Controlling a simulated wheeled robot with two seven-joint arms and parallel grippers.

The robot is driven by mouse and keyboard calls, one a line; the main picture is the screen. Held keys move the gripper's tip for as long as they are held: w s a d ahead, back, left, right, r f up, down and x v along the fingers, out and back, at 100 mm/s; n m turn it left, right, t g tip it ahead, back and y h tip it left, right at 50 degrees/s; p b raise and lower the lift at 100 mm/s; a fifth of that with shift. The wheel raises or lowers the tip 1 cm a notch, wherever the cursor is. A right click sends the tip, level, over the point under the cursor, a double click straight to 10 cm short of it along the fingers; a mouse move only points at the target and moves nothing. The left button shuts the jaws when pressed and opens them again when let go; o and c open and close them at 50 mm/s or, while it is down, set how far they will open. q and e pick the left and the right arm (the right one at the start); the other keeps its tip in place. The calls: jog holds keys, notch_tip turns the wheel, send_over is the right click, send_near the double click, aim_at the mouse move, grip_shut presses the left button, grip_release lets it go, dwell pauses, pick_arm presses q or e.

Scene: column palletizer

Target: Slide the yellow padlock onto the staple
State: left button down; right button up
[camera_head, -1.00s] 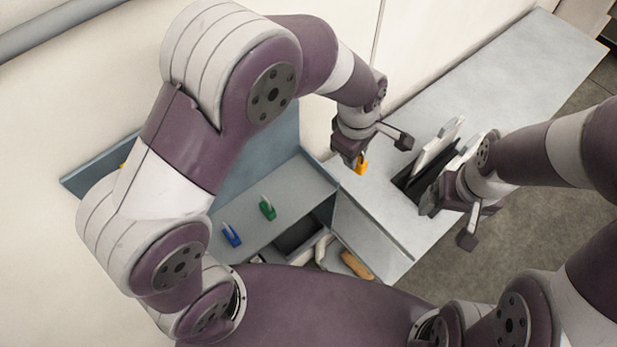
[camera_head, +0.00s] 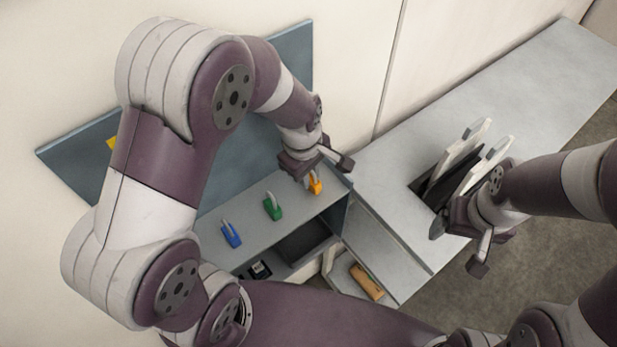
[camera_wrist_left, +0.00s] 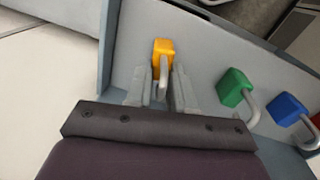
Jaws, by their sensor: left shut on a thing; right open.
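The yellow padlock (camera_head: 315,184) is at the right end of the grey shelf, right of the green padlock. In the left wrist view, the yellow padlock (camera_wrist_left: 163,47) has its body beyond the fingertips and its grey shackle between them. My left gripper (camera_head: 311,173) is shut on it; the wrist view shows the fingers (camera_wrist_left: 162,88) on both sides of the shackle. I cannot tell whether the padlock touches the shelf. My right gripper (camera_head: 458,246) is open, beside the levers at the worktop slot. I cannot make out the staple.
A green padlock (camera_head: 273,207) and a blue padlock (camera_head: 231,234) stand on the shelf (camera_head: 251,222). White-ended levers (camera_head: 462,150) rise from a dark slot in the right worktop (camera_head: 395,180). A brown-handled object (camera_head: 367,282) lies in a low compartment.

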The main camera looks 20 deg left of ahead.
pick_arm(q)
jog(key=shift+a+f, duration=0.1)
jog(key=c, duration=1)
grip_release()
